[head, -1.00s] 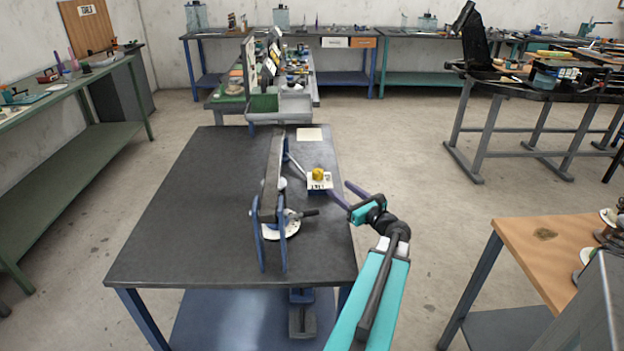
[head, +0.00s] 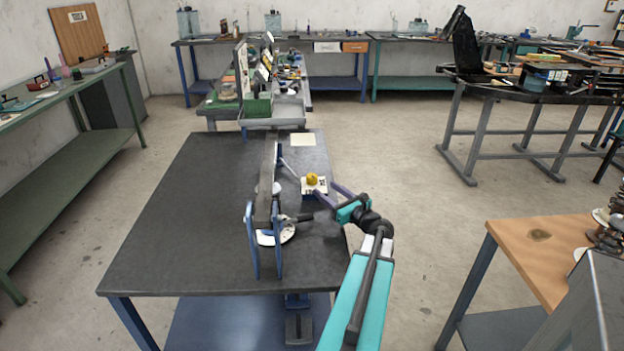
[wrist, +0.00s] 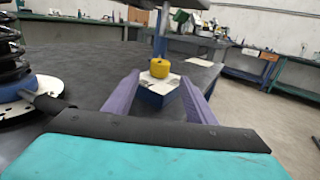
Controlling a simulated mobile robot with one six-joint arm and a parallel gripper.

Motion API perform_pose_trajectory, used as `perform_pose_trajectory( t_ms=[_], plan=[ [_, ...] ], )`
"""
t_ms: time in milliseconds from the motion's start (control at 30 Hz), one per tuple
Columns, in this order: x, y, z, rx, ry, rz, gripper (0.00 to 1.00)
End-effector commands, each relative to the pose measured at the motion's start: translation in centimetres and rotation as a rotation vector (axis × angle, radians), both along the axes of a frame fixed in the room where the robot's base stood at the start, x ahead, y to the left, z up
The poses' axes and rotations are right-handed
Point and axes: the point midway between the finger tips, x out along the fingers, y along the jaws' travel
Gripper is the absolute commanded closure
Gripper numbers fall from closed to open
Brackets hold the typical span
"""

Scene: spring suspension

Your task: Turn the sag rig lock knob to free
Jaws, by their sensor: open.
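The yellow lock knob (head: 312,180) sits on a small blue block with a white label plate (head: 320,188) on the dark table. In the wrist view the knob (wrist: 159,68) shows ahead, in line with the gap between my two purple fingers. My gripper (head: 325,190) is open, low on the right side of the block, with its fingertips close to it. Whether the fingers touch the knob or block cannot be told. The sag rig (head: 264,209), a grey beam on blue uprights, stands left of the knob with a white round plate (head: 285,233) at its foot.
A black-handled bar (head: 300,218) juts from the rig toward my arm. A black coil spring (wrist: 12,52) stands at the left in the wrist view. A pale card (head: 303,139) lies behind the knob. The table's left side (head: 190,220) is clear.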

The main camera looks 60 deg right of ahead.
Motion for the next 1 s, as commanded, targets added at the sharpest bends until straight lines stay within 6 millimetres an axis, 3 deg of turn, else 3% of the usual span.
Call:
perform_pose_trajectory(
  t_ms=[600, 1000],
  plan=[
    [7.6, -3.2, 0.1, 0.001, -0.001, 0.000, 0.49],
    [9.3, -3.8, 0.0, 0.001, -0.001, -0.002, 0.49]
  ],
)
